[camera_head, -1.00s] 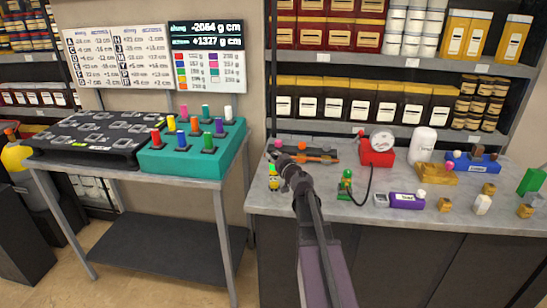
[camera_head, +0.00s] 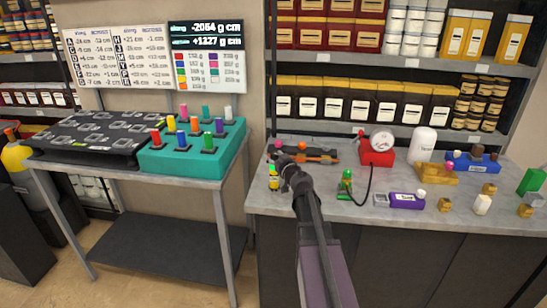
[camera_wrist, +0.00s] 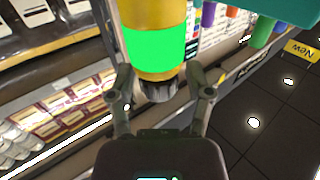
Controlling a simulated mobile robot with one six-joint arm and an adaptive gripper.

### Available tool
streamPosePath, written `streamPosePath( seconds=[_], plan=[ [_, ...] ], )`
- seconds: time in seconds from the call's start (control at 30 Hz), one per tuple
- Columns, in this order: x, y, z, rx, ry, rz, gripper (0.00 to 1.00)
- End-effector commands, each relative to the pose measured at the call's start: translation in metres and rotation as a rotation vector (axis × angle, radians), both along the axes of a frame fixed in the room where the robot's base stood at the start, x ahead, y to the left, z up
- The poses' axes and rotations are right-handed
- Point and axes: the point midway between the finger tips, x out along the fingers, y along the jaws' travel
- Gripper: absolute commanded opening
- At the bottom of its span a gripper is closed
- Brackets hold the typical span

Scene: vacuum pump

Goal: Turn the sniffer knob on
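A small yellow cylinder with a bright green band (camera_head: 273,183) stands near the left edge of the grey counter. In the wrist view, which looks upside down, the yellow body with its green band (camera_wrist: 155,46) fills the top middle, and a dark ribbed knob (camera_wrist: 158,90) sits on its end. My gripper (camera_wrist: 158,74) has its two fingers apart, one on each side of the knob; I cannot tell whether they touch it. In the head view my gripper (camera_head: 280,178) is right beside the cylinder, and my arm comes from the front.
On the counter are a red box with a gauge (camera_head: 377,152), a green part (camera_head: 345,187) beside a black hose, a purple device (camera_head: 406,201) and several small yellow blocks. A teal peg block (camera_head: 195,155) stands on the table at the left. A gap separates table and counter.

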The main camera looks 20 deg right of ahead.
Motion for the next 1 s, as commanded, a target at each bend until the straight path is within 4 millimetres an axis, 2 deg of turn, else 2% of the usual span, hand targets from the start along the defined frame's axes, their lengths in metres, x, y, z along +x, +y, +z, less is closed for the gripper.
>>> streamPosePath(
  seconds=[0.37, 0.57, 0.77, 1.0],
  plan=[
    [0.0, 0.0, 0.0, 0.0, 0.0, 0.0, 0.75],
    [-0.009, 0.0, 0.0, 0.0, 0.0, -0.001, 0.75],
    [-0.031, -0.001, 0.0, 0.0, 0.0, -0.002, 0.75],
    [-0.07, -0.002, 0.0, 0.0, 0.0, -0.002, 0.75]
  ],
)
